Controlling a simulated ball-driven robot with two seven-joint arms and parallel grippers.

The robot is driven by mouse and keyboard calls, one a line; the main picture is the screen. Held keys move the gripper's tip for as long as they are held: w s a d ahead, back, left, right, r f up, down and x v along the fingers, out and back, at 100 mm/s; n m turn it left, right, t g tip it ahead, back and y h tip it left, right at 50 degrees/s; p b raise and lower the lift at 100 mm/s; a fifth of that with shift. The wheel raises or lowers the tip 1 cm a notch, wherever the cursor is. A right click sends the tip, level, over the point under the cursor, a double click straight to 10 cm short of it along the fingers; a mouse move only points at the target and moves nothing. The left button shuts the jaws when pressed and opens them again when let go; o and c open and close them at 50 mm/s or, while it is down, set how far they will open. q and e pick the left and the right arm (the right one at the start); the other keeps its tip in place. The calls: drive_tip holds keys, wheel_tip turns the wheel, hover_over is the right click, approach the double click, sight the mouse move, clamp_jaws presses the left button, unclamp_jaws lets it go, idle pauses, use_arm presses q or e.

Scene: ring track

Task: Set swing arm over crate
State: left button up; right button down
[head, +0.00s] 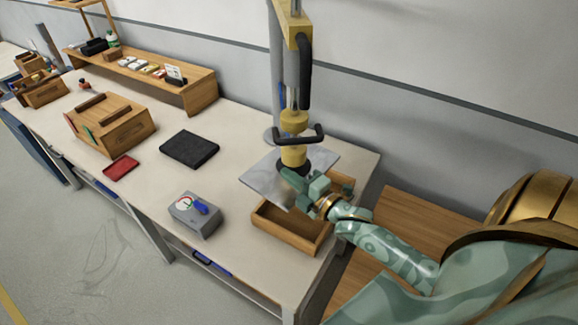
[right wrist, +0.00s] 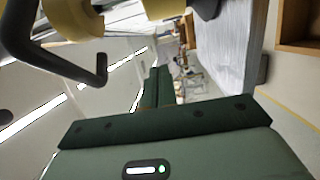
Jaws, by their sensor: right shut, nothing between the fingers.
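The swing arm is a yellow and steel upright tool (head: 293,120) with a black cross handle (head: 299,137) and a yellow lower barrel. It stands over a grey metal plate (head: 262,182) beside and partly above the open wooden crate (head: 283,230). My right gripper (head: 290,180) is shut and empty, just below the barrel and above the plate and crate edge. In the right wrist view, its closed dark green fingers (right wrist: 158,85) point away, the black handle (right wrist: 98,68) is at upper left, and the crate (right wrist: 292,25) is at upper right. My left gripper is not in view.
A grey box with a dial and blue knob (head: 196,212) stands left of the crate. A black pad (head: 189,149), a red tray (head: 121,167) and a wooden box (head: 112,125) lie farther left. The bench (head: 235,225) is bare between them. A wall runs behind.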

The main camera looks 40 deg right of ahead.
sight(303, 153)
drive_tip(key=w, duration=0.5)
drive_tip(key=w+a, duration=0.1)
drive_tip(key=w, duration=0.1)
drive_tip(key=shift+w, duration=0.4)
drive_tip(key=d, duration=0.3)
drive_tip(key=shift+s, duration=0.35)
drive_tip(key=shift+s+d+p, duration=0.1)
drive_tip(key=shift+d+p, duration=0.2)
drive_tip(key=shift+d, duration=0.15)
drive_tip(key=s+d, duration=0.1)
drive_tip(key=d, duration=0.2)
drive_tip(key=s+d, duration=0.1)
drive_tip(key=shift+s+d, duration=0.4)
drive_tip(key=shift+d, duration=0.2)
drive_tip(key=shift+a, duration=0.1)
